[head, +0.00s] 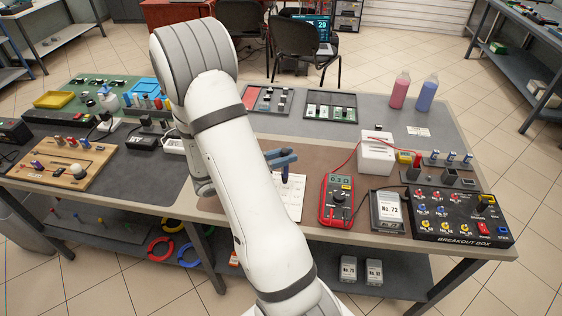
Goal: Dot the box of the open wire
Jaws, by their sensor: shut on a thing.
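My gripper (282,159) reaches over the brown mat in the head view, its blue-grey fingers shut on a dark blue marker (285,174). The marker points down over a white sheet (292,201) on the table. My arm hides the sheet's left part, and its print is too small to read. I cannot tell whether the tip touches the paper. To the right lies a red multimeter (337,201) showing what looks like 0.3. The black breakout box (458,217) with coloured sockets stands at the right front. A red lead (346,160) runs by a white block (376,153).
A card marked No. 72 (388,209) stands between multimeter and breakout box. Pink (399,90) and blue (427,94) bottles stand at the back right. A wooden board (62,163) lies at the left. Dark trays (330,107) lie behind my gripper.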

